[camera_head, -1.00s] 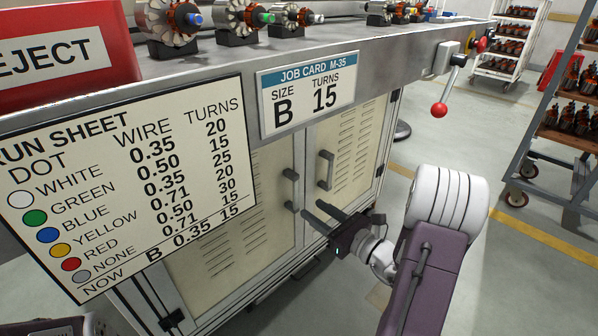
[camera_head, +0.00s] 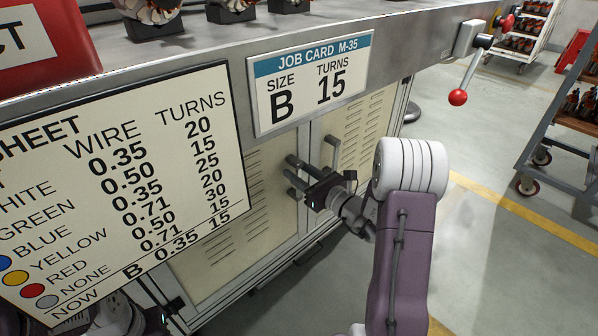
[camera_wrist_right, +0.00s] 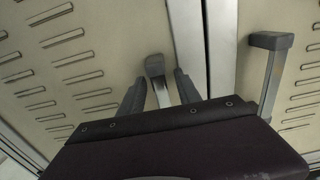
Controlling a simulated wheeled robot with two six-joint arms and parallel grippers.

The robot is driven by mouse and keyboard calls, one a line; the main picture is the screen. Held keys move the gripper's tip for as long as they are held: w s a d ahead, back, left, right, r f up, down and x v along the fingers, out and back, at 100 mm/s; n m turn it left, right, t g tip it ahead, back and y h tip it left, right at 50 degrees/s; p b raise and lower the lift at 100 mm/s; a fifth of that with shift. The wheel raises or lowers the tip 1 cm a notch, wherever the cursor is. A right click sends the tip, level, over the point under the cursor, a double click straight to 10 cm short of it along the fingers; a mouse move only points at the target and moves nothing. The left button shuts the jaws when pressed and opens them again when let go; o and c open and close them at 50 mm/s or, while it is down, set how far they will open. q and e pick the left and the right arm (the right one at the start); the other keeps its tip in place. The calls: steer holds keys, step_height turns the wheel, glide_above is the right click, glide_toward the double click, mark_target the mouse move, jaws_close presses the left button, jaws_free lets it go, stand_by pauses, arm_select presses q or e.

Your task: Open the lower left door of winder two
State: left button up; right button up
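The lower left door (camera_head: 225,250) of the winder is a cream vented panel, shut flush in its frame. It also fills the left of the wrist view (camera_wrist_right: 105,35). Its grey bar handle (camera_wrist_right: 155,68) stands between the two fingers of my right gripper (camera_wrist_right: 160,92), with a gap visible on each side. The fingers are open around the handle. In the head view my right gripper (camera_head: 290,170) reaches to the door's right edge and largely hides that handle. My left gripper is out of view.
The right door (camera_head: 375,120) is shut, with its own handle (camera_head: 332,150) close beside my right gripper; it also shows in the wrist view (camera_wrist_right: 270,70). The run sheet (camera_head: 110,170) and job card (camera_head: 310,82) hang in front. A red-knobbed lever (camera_head: 458,97) juts out at the right.

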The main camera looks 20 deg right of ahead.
jaws_close()
stand_by(1.4)
